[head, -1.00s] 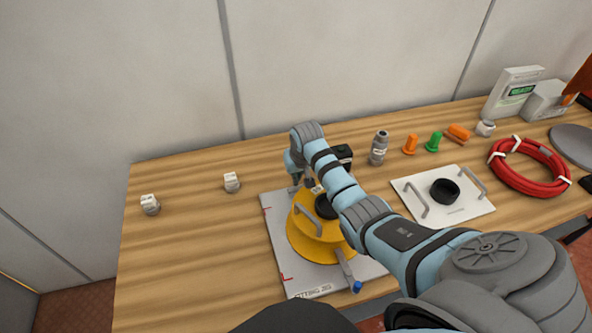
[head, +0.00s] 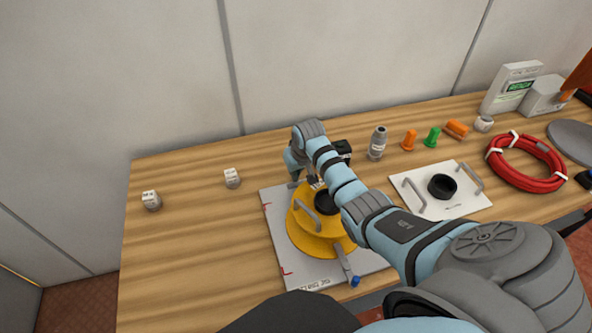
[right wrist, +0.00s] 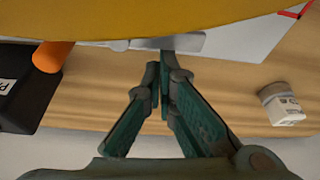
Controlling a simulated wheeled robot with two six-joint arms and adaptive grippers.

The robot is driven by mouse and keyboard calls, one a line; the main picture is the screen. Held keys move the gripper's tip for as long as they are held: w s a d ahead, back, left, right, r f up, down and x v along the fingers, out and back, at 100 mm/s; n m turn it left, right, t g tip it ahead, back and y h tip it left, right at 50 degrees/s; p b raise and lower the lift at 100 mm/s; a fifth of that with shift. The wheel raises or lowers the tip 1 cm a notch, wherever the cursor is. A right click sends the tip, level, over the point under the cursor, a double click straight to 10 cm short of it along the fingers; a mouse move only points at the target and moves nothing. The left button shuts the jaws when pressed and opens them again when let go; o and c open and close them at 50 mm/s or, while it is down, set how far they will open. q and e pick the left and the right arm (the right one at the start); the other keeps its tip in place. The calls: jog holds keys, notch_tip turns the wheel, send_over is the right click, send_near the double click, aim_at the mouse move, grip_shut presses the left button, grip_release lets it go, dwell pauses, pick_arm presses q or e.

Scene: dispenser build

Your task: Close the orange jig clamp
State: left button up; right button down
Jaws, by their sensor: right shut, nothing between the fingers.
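The yellow round piece (head: 300,238) sits on the grey jig plate (head: 272,215). In the right wrist view an orange cylindrical tip (right wrist: 50,56), which looks like the clamp's handle end, shows at upper left, with a metal bar (right wrist: 185,43) beside it under the yellow edge (right wrist: 160,18). The head view hides this clamp behind my arm. My right gripper (right wrist: 162,75) is shut and empty, its fingertips close to the bar; contact cannot be told. In the head view the right gripper (head: 314,184) is at the jig's back edge, mostly covered. My left gripper is out of view.
A blue-tipped clamp lever (head: 347,266) is at the jig's front. A black box (head: 342,149) stands behind the jig, close to the gripper. A small white-topped part (head: 232,178) lies left. A white plate (head: 460,207) lies right. The table's left part is mostly clear.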

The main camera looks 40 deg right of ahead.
jog(key=n+p, duration=0.1)
jog(key=n+y+p, duration=0.1)
jog(key=n, duration=0.1)
jog(key=shift+s+a+r+p, duration=0.15)
jog(key=shift+s+a+p, duration=0.2)
jog(key=shift+s+p, duration=0.05)
jog(key=n, duration=0.1)
jog(key=s+n+y+p, duration=0.1)
jog(key=n, duration=0.1)
jog(key=shift+a, duration=0.35)
jog(key=shift+s+p, duration=0.2)
jog(key=shift+p, duration=0.1)
jog(key=shift+s+a, duration=0.1)
jog(key=shift+s, duration=0.05)
